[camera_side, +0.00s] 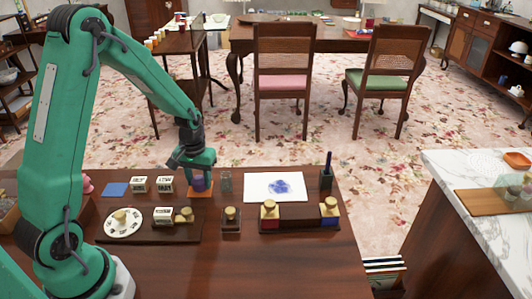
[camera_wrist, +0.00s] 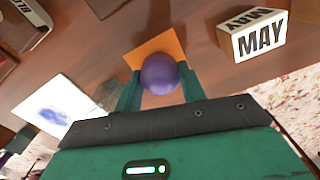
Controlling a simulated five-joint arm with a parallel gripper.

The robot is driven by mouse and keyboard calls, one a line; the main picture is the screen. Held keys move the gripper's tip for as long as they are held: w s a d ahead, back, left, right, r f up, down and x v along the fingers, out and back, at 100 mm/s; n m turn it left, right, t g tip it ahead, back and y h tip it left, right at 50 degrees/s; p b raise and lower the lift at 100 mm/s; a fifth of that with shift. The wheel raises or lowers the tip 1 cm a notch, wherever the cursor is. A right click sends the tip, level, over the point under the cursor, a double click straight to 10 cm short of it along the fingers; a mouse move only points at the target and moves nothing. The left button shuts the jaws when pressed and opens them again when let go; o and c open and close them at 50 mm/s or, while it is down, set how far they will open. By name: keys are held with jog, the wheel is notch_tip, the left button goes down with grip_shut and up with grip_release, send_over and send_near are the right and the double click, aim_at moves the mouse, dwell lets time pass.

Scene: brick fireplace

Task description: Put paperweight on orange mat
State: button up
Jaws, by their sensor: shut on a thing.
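The paperweight is a purple ball (camera_wrist: 159,75) between the two green fingers of my gripper (camera_wrist: 158,88) in the wrist view. My gripper is shut on it. In the side view the paperweight (camera_side: 199,184) shows as a dark purple shape under my gripper (camera_side: 198,172). The orange mat (camera_wrist: 150,50) lies flat on the desk beneath the paperweight, which hides part of it. In the side view the mat (camera_side: 200,194) also shows right below the paperweight. I cannot tell whether the paperweight touches the mat.
White calendar blocks (camera_side: 152,184), one reading MAY (camera_wrist: 252,35), stand beside the mat. A blue mat (camera_side: 115,189) lies left. Stamps stand in front; the front desk is bare.

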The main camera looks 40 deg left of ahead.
aim_at(199, 178)
jog(key=shift+f, duration=0.1)
jog(key=o, duration=1.1)
jog(key=shift+c, duration=0.2)
notch_tip(199, 178, up, 12)
dwell(0.4)
